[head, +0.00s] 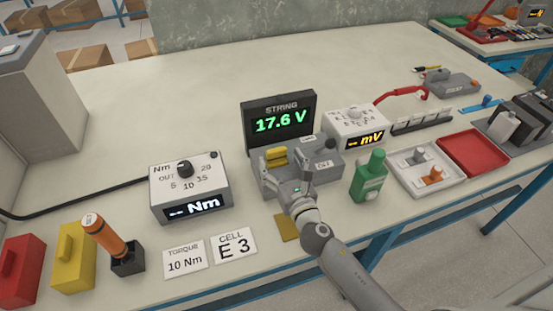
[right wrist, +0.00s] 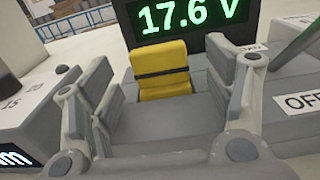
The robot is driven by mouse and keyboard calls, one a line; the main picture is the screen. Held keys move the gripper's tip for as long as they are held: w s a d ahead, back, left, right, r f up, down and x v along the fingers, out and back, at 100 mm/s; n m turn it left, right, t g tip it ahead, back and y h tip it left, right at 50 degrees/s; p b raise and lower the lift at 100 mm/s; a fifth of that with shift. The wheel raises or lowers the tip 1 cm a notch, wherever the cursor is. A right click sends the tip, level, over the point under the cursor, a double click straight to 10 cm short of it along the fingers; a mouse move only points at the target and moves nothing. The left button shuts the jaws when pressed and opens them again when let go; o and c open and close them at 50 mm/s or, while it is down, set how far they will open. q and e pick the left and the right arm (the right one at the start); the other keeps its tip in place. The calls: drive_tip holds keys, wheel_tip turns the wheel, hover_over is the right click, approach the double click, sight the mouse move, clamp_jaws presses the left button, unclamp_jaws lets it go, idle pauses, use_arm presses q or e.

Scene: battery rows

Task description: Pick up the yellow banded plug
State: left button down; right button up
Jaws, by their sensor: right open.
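The yellow banded plug (head: 277,156) stands upright in the grey unit (head: 323,158) in front of the STRING display. In the right wrist view the plug (right wrist: 161,69) is a yellow block with a dark band across it; its lower end is hidden in the grey housing. My right gripper (head: 272,165) is open, with one finger on each side of the plug. In the right wrist view the fingers of the right gripper (right wrist: 165,98) stand apart, with gaps between them and the plug. My left gripper is not in view.
The STRING display (head: 281,122) reads 17.6 V right behind the plug. A torque box (head: 190,190) stands to the left, an mV meter (head: 356,126) to the right, and a green bottle-shaped item (head: 369,178) nearer. Cards (head: 185,257) lie in front.

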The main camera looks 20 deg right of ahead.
sight(278, 156)
drive_tip(key=w, duration=0.3)
drive_tip(key=shift+w+a, duration=0.1)
drive_tip(key=shift+w, duration=0.4)
drive_tip(key=shift+r, duration=0.1)
drive_tip(key=shift+c, duration=0.6)
drive_tip(key=c, duration=0.5)
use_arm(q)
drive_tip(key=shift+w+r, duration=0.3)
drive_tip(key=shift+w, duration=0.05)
use_arm(e)
drive_tip(key=c, duration=0.5)
